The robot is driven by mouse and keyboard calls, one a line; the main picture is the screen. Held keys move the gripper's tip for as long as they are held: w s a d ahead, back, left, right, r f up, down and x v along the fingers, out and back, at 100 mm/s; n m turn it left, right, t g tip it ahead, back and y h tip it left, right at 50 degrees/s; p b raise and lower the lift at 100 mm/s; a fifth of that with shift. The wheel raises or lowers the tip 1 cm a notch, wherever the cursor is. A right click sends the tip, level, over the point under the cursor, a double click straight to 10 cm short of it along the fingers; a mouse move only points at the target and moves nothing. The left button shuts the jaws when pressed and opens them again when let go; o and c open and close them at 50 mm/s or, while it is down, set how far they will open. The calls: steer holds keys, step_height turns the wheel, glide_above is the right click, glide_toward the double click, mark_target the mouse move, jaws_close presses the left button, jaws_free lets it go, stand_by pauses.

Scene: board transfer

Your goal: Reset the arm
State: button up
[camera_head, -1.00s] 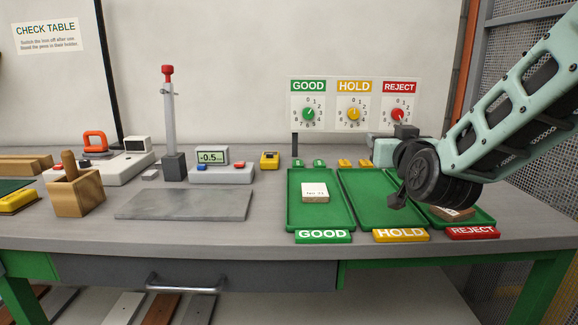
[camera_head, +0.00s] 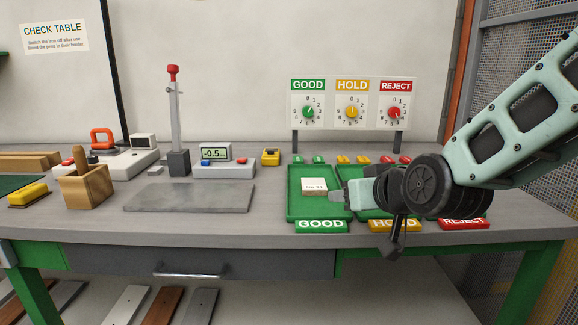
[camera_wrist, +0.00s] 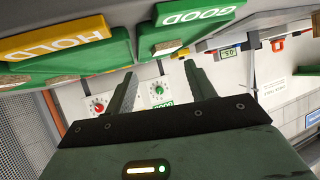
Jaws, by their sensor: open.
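My gripper (camera_wrist: 158,95) is open and empty in the wrist view, its two fingers apart with the dial board behind them. In the head view my gripper (camera_head: 336,196) points left, in front of or above the trays. It covers much of the HOLD tray and hides the REJECT tray. My arm comes in from the right edge. The GOOD tray (camera_head: 305,209) is green and holds a pale labelled piece (camera_head: 314,186).
The dial board (camera_head: 353,101) stands behind the trays. A grey slab (camera_head: 190,198), a wooden holder (camera_head: 86,186), a red-topped post (camera_head: 178,125) and a display unit (camera_head: 226,168) stand left. Mesh panels are at right.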

steer(key=s+a+f+n+g, duration=0.25)
steer(key=s+f+g, duration=0.35)
steer(key=s, duration=0.6)
steer(key=s+d+f+n+g+h, duration=0.1)
steer(key=s+d+f+g+h, duration=0.15)
steer(key=s, duration=0.55)
steer(key=s+d+f+n+g+h, duration=0.1)
steer(key=s+d+g, duration=0.15)
steer(key=s, duration=0.55)
step_height(320, 180, up, 14)
steer(key=p, duration=1.5)
steer(key=shift+s+a+r+g, duration=0.15)
steer(key=shift+a+r+g, duration=0.1)
steer(key=shift+g, duration=0.15)
steer(key=shift+f, duration=0.1)
